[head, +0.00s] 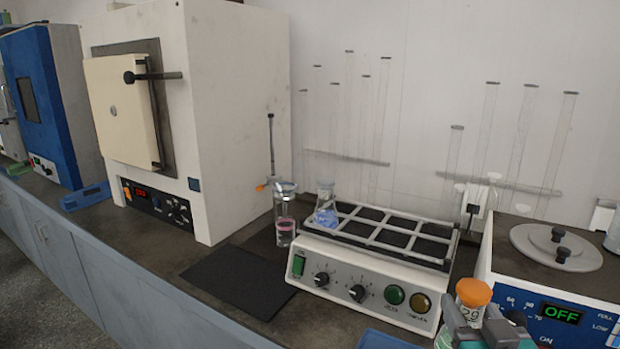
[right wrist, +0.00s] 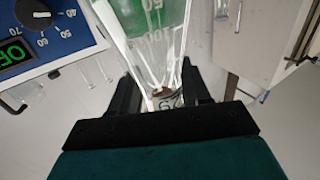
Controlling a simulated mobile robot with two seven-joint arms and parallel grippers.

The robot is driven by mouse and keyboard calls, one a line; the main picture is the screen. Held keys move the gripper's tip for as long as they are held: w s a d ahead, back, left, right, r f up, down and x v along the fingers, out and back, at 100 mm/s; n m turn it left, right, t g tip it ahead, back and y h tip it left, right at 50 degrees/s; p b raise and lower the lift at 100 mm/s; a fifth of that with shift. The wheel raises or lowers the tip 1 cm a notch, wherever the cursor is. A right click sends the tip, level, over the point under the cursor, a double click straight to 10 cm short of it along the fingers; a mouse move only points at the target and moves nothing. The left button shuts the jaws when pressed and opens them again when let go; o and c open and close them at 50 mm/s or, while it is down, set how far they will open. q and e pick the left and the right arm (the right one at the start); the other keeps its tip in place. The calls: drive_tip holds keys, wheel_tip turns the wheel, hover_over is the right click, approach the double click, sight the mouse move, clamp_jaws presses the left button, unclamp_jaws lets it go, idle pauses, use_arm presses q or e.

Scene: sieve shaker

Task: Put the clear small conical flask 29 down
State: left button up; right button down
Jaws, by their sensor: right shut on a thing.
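A small clear conical flask (head: 468,314) with an orange top and a label that seems to read 29 is at the bottom right of the head view. My right gripper (head: 487,338) is shut on it, partly cut off by the frame edge. In the right wrist view the flask (right wrist: 158,45) stands between the two dark fingers, with white graduation marks and green showing in or through it. Its neck and label lie close to the fingers. The flask's base is out of the head view. My left gripper is not in view.
A white shaker (head: 360,280) with a gridded top holds a flask with blue contents (head: 326,212). A glass vessel with pink contents (head: 285,232) stands left of it. A black mat (head: 238,280) lies bare. A blue-fronted bath (head: 560,310) is at right.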

sight(444, 348)
drive_tip(key=shift+n+y, duration=0.3)
drive_tip(key=shift+y, duration=0.1)
drive_tip(key=s+a+f, duration=0.1)
drive_tip(key=a+f, duration=0.1)
drive_tip(key=s+a+f, duration=0.1)
drive_tip(key=s+a, duration=0.1)
drive_tip(key=shift+a+f, duration=0.2)
drive_tip(key=shift+f, duration=0.2)
drive_tip(key=w+d+r+m+h, duration=0.1)
drive_tip(key=w+d+r+h, duration=0.1)
drive_tip(key=w+d+r, duration=0.3)
drive_tip(key=d+r, duration=0.4)
drive_tip(key=r, duration=0.1)
drive_tip(key=shift+w+d+r+m, duration=0.2)
drive_tip(key=shift+w+d+m, duration=0.1)
drive_tip(key=shift+d, duration=0.05)
